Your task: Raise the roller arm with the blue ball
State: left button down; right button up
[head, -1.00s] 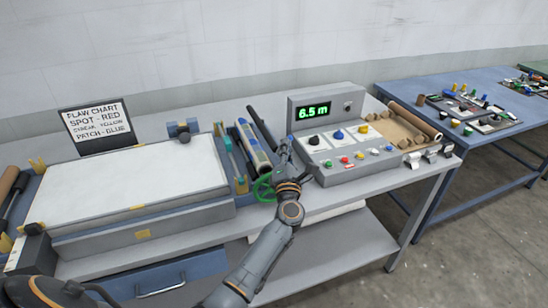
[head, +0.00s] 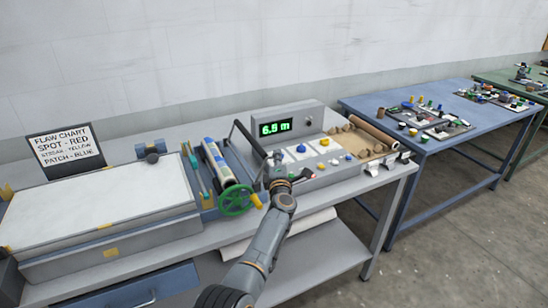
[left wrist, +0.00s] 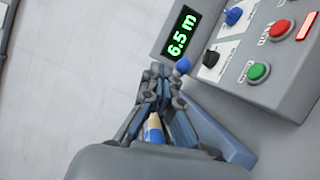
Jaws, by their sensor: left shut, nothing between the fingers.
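The blue ball (left wrist: 183,65) shows in the left wrist view just beyond my left fingertips (left wrist: 160,75), below the lit display. I cannot tell whether the fingers touch it. In the head view a dark bar, which looks like the roller arm (head: 247,137), slants down to the right towards my left gripper (head: 276,166). That gripper is shut and empty, in front of the control box. The ball is hard to make out in the head view. My right gripper is not in view.
The control box (head: 315,170) with knobs and buttons stands just right of the gripper. A green handwheel (head: 236,199) with a yellow knob is at the left, by the roll (head: 216,160). The white press bed (head: 100,200) lies further left. A blue table (head: 395,100) stands behind right.

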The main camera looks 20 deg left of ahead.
pick_arm(q)
jog(key=shift+w+d+f+m, duration=0.35)
jog(key=shift+w+d+m, duration=0.05)
jog(key=shift+d+m, duration=0.1)
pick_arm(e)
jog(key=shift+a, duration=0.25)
